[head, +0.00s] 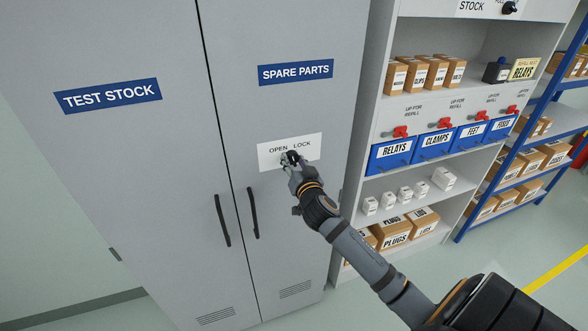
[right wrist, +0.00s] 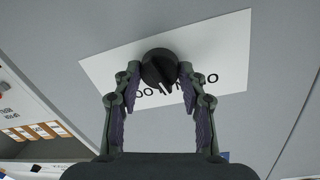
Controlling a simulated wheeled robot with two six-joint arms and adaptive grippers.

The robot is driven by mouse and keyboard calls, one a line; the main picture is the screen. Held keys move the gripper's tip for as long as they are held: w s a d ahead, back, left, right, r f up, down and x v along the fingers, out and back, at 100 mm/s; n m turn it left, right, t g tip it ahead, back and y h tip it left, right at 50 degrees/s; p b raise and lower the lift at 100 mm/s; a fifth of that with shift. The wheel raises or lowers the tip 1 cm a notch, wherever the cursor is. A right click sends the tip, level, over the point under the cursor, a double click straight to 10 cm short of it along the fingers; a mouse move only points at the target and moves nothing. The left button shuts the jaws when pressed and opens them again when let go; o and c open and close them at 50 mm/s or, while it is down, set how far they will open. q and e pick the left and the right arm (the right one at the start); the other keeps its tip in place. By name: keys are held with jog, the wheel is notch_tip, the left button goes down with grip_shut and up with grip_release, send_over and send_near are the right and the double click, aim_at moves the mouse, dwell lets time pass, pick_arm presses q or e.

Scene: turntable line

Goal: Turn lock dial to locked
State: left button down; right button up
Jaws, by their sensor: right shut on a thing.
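The lock dial (right wrist: 158,66) is a round black knob on a white plate (head: 306,148) marked OPEN on the left and LOCK on the right. The plate is on the cabinet door labelled SPARE PARTS (head: 296,71). My right gripper (head: 291,160) is at the dial. In the right wrist view its two fingers (right wrist: 160,72) are shut on the dial from either side. The plate also shows there, with its lettering upside down and partly hidden. I cannot tell for certain which word the dial points to. My left gripper is not in view.
The neighbouring cabinet door carries a TEST STOCK label (head: 108,95). Black handles (head: 253,213) stick out below the plate. On the right stands a shelf unit with blue bins (head: 436,142) and cardboard boxes (head: 393,232), then a blue rack (head: 508,165). Open floor lies at the lower right.

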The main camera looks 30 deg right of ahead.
jog(key=m+b, duration=0.1)
jog(key=m, duration=0.1)
jog(key=shift+f+m, duration=0.1)
jog(key=shift+m, duration=0.2)
jog(key=m+b, duration=0.1)
jog(key=m, duration=0.1)
jog(key=shift+m+y, duration=0.3)
jog(key=shift+d+m+b, duration=0.1)
jog(key=shift+m+b, duration=0.2)
jog(key=shift+m, duration=0.9)
jog(key=shift+m+y, duration=0.5)
jog(key=shift+m, duration=1.2)
jog(key=o, duration=1.1)
jog(key=shift+o, duration=0.2)
jog(key=shift+s, duration=0.1)
